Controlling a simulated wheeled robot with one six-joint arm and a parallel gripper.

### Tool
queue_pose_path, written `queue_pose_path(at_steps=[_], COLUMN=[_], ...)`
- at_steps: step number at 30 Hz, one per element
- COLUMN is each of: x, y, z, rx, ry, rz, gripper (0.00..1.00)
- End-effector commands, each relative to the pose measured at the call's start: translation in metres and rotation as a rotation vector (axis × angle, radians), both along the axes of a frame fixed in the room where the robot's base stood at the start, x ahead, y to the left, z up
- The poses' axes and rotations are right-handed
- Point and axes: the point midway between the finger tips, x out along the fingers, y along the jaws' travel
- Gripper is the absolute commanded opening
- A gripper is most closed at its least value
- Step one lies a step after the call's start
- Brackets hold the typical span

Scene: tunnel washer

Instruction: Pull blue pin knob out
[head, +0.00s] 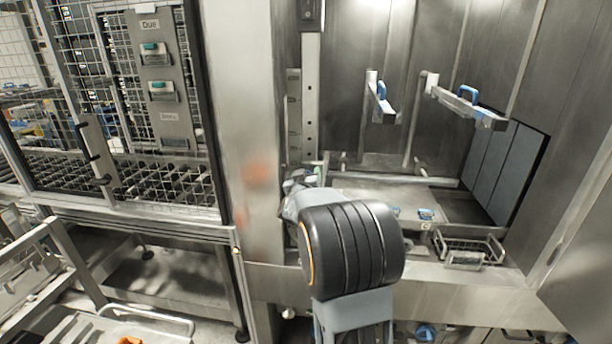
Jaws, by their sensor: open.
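I cannot tell for sure which part is the blue pin knob. A narrow upright plate with holes (310,108) stands at the left edge of the washer opening. My gripper (302,178) is at the lower end of this plate, small and largely hidden behind my own arm. It is open. I cannot see whether it touches anything, and what lies directly behind it is hidden. Blue parts in view are a blue handle (382,91) on the left bracket, another blue handle (468,94) on the right bracket, and small blue pieces (426,213) on the washer floor.
A wire basket (468,248) sits at the right of the opening's front ledge (440,295). A steel post (237,120) divides the opening from a mesh-doored cabinet (120,110) on the left. A tray rail (145,315) is at lower left.

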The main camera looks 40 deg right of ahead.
Motion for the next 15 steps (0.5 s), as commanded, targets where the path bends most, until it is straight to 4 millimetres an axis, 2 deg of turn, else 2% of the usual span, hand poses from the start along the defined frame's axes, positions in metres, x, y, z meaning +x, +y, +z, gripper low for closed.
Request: queue_pose_path(at_steps=[8,15], x=[0.0010,0.0008], y=[-0.0007,-0.0004], z=[0.0001,0.0001], rx=[-0.001,0.000], ry=[-0.001,-0.001], rz=[0.000,0.001], gripper=[0.60,0.39])
